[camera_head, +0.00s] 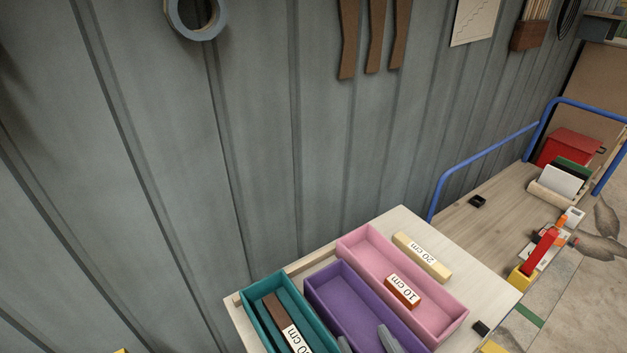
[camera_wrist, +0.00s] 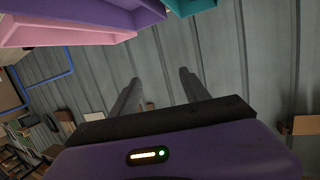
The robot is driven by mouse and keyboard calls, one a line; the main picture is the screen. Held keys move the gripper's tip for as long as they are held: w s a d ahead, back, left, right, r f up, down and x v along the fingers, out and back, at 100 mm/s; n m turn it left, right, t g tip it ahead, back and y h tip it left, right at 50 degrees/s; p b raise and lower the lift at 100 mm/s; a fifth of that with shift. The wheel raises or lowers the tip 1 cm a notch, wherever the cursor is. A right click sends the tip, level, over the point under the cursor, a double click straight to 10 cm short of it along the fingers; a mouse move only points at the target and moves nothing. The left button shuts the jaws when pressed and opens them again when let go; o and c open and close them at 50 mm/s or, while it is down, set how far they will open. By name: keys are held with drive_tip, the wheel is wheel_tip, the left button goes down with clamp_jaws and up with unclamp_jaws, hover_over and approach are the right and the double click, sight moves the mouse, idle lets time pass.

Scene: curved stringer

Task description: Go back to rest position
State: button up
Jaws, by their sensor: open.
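My gripper (camera_head: 366,342) shows only as two grey fingertips at the bottom edge of the head view, in front of the purple tray. In the wrist view its two fingers (camera_wrist: 158,88) stand apart with nothing between them. The purple tray (camera_head: 347,292) looks empty where it shows. The pink tray (camera_head: 364,255) holds a red-brown block labelled 10 cm (camera_head: 402,291). The teal tray (camera_head: 248,320) holds a dark brown block (camera_head: 273,309), its label partly cut off.
A yellow block labelled 20 cm (camera_head: 422,257) lies on the wooden tabletop (camera_head: 482,292) beside the pink tray. A ribbed grey wall (camera_head: 260,130) rises behind. A bench with blue rails (camera_head: 485,160) stands right, with a red box (camera_head: 569,148).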

drive_tip(key=s+d+m+h, duration=0.1)
drive_tip(key=s+d, duration=0.4)
drive_tip(key=s, duration=0.7)
drive_tip(key=s+d+m+h, duration=0.1)
drive_tip(key=s+d+h, duration=0.2)
drive_tip(key=s, duration=0.9)
drive_tip(key=d, duration=0.3)
drive_tip(key=shift+s+r+m, duration=0.25)
drive_tip(key=shift+r+m, duration=0.05)
drive_tip(key=shift+m, duration=0.1)
